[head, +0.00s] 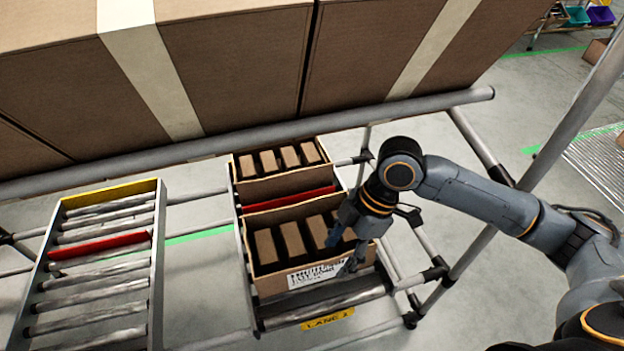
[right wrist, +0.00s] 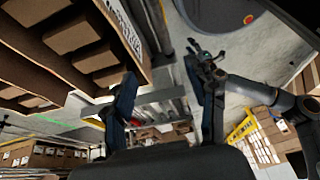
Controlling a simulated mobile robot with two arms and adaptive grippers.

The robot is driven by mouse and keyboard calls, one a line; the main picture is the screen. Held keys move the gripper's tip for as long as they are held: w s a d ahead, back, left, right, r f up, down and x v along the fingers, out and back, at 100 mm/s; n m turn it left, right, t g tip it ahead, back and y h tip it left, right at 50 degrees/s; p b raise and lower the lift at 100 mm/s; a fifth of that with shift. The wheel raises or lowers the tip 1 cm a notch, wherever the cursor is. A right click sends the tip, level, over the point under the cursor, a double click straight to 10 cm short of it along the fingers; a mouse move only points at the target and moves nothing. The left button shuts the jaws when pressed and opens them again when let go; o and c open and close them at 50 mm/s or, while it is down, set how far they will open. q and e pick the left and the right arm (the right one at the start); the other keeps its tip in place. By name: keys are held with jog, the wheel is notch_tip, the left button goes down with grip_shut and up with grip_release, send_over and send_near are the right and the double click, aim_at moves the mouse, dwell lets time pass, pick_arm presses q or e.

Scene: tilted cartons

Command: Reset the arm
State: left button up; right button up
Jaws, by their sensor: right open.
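My right gripper (head: 343,252) is open at the right front corner of the front open carton (head: 272,287), which has a white label and holds several brown boxes. In the right wrist view its two dark fingers (right wrist: 168,100) are spread with nothing between them, and the carton's labelled wall (right wrist: 122,28) is at upper left. Whether a finger touches the carton I cannot tell. A dark arm with a claw-like end (right wrist: 205,62), apparently my left one, shows behind the right finger; its jaw state is unclear. The left arm does not show in the head view.
A second open carton (head: 275,187) sits behind the first on the roller lane marked by a yellow label (head: 328,319). An empty roller lane (head: 100,262) lies at left. Large taped cartons (head: 232,70) sit above a grey rail (head: 240,140). Floor is open at right.

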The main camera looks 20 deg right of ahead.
jog(key=s+a+f+m+t, duration=0.3)
jog(key=a+f+m+t, duration=0.1)
jog(key=a+f+m, duration=0.15)
jog(key=s+d+f+m+h, duration=0.45)
jog(key=s+d+m, duration=0.35)
jog(key=d+m, duration=0.35)
jog(key=s+f+n+g, duration=0.1)
jog(key=s+f, duration=0.1)
jog(key=f, duration=1.3)
jog(key=s+f, duration=0.2)
jog(key=f, duration=1.3)
pick_arm(q)
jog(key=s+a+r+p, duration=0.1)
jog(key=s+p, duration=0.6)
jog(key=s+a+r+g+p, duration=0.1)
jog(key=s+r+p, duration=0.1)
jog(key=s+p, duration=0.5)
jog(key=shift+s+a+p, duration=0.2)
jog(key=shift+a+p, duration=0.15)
jog(key=shift+p, duration=0.05)
pick_arm(e)
jog(key=s+d+r, duration=0.1)
jog(key=s, duration=0.6)
jog(key=s+d+r+g, duration=0.1)
jog(key=s+d, duration=0.1)
jog(key=s, duration=0.5)
jog(key=shift+r, duration=0.25)
